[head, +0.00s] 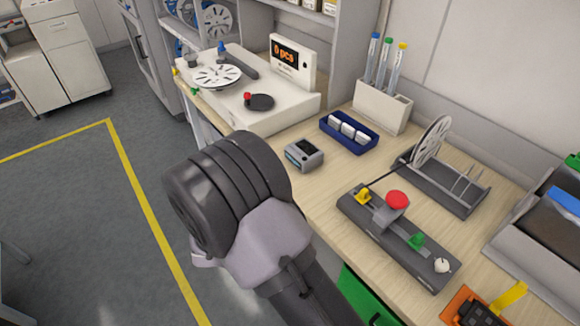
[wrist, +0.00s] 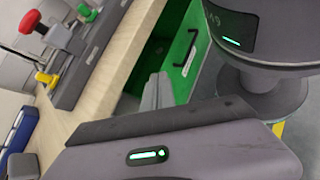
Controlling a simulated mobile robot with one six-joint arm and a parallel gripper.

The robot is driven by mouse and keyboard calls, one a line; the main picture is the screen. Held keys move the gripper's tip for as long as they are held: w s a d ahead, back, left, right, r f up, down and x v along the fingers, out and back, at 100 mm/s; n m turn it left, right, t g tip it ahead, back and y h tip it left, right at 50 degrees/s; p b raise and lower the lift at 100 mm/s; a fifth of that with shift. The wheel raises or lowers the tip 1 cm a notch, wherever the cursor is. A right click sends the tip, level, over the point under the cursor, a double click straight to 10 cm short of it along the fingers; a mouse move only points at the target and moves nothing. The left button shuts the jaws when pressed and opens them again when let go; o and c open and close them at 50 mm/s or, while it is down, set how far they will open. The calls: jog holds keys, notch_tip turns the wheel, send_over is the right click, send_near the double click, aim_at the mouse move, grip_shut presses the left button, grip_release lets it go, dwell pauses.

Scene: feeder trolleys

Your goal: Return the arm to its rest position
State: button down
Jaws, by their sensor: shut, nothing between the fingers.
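My arm (head: 240,200) reaches up from the bottom of the head view, in front of the bench's near edge. My gripper is hidden behind the arm there. In the wrist view my gripper (wrist: 157,88) shows its narrow grey fingers together, with nothing between them. They stand clear of the bench edge, with a green drawer or bin (wrist: 195,55) behind them. A dark round part of my own body fills the upper right of the wrist view.
On the wooden bench (head: 325,195) stand a control panel with a red button (head: 397,200), a reel rack (head: 455,195), a blue tray (head: 340,138), a small grey device (head: 304,155) and a white counter machine (head: 290,110). The floor (head: 80,230) at left is open, with yellow lines.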

jog(key=s+d+r+m+t+y, duration=0.1)
jog(key=r+m+y, duration=0.3)
jog(key=r, duration=0.4)
jog(key=s+d+r+m+t+y, duration=0.2)
jog(key=s+r+m+t+y, duration=0.1)
jog(key=r+m+y, duration=0.2)
jog(key=s+d+r+m+t+y, duration=0.2)
jog(key=r+m+y, duration=0.2)
jog(key=r+m, duration=0.4)
notch_tip(320, 180, up, 4)
jog(key=shift+r+t+y, duration=0.1)
jog(key=shift+t+y, duration=0.2)
jog(key=shift+s, duration=0.1)
